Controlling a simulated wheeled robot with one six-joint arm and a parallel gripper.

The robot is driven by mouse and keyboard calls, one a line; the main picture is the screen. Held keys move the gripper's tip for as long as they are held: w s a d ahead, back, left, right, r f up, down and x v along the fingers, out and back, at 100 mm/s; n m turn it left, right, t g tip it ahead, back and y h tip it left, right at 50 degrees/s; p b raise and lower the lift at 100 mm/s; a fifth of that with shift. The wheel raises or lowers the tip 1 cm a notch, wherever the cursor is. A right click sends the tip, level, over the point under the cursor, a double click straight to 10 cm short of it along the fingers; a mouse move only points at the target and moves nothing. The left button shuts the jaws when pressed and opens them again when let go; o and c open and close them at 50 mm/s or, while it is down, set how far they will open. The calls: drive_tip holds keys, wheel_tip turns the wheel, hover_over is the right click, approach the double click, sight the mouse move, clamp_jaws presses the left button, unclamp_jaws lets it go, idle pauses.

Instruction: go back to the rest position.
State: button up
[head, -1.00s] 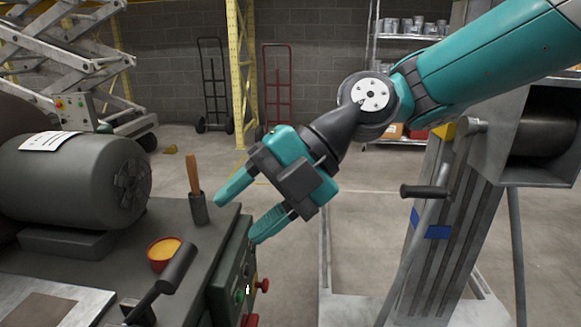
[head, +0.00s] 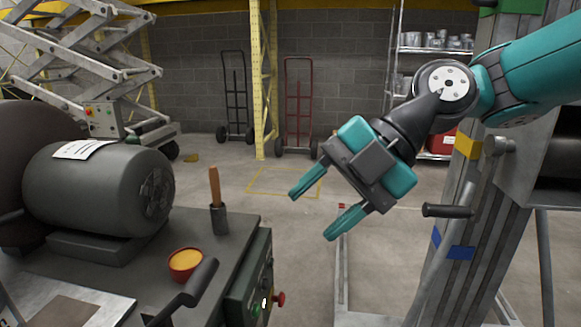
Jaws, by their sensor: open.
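My gripper (head: 318,212) is open and empty in the head view. It hangs in the air right of the machine bench, with its teal fingers pointing down and to the left. Nothing lies between the fingers, and it touches nothing that I can see. My arm comes in from the upper right.
The dark machine bench (head: 238,262) at left carries a grey motor (head: 95,190), a brush in a dark holder (head: 219,218) and a red bowl of orange stuff (head: 186,264). A metal lift column with a crank (head: 447,211) stands close at right. Open floor lies behind.

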drive_tip(key=s+d+f+m+t+h, duration=0.1)
drive_tip(key=s+d+f+m+h, duration=0.3)
drive_tip(key=m, duration=0.8)
drive_tip(key=s+d+f+m+t+h, duration=0.15)
drive_tip(key=s+d+f+m, duration=0.4)
drive_tip(key=m, duration=0.65)
wheel_tip(320, 180, up, 18)
drive_tip(key=p, duration=1.7)
drive_tip(key=shift+s+r+p, duration=0.15)
drive_tip(key=shift+s+p, duration=0.15)
